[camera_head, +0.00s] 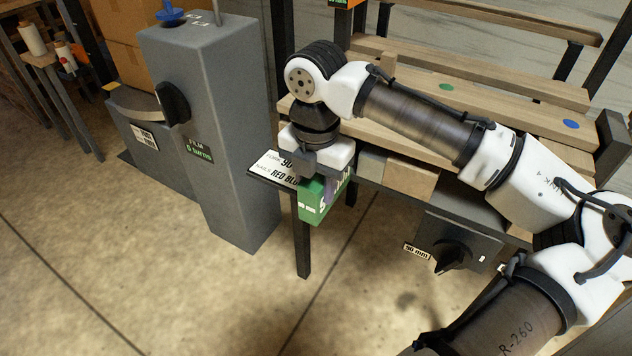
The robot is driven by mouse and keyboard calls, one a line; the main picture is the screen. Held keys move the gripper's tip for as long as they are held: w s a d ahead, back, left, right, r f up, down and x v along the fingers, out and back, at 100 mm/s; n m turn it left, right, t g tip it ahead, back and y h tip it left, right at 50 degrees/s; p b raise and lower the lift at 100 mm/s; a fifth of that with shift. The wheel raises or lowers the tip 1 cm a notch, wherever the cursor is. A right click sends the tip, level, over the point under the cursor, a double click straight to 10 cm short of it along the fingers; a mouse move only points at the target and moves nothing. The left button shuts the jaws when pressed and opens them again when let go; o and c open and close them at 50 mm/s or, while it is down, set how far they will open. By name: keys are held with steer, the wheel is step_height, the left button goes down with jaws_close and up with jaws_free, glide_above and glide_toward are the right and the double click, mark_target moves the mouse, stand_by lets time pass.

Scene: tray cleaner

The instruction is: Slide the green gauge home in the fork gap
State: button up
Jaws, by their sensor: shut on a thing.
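The green gauge (312,205) is a green block with white marks, at the centre of the view. My gripper (322,178) points down and is shut on its upper part, at the near left corner of the wooden pallet (470,95). The gauge hangs in front of the edge of the dark stand. Wooden blocks (410,178) show under the pallet's boards to the right of the gauge. The fork gap is not clearly visible, as my arm and gripper cover much of that side. I cannot tell whether the gauge touches the pallet.
A grey film machine (215,120) with a black knob stands further left. A black dial (453,257) marked "90 mm" sits below the pallet. Open floor (150,280) lies in front.

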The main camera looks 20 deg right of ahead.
steer(key=shift+w+d+p, duration=0.8)
steer(key=shift+w+d, duration=0.4)
steer(key=shift+d, duration=0.3)
steer(key=shift+w+d+p, duration=0.75)
steer(key=shift+w+d, duration=0.4)
steer(key=shift+d, duration=0.3)
stand_by(0.4)
steer(key=o, duration=1.3)
step_height(320, 180, up, 14)
steer(key=p, duration=0.2)
steer(key=shift+p, duration=0.3)
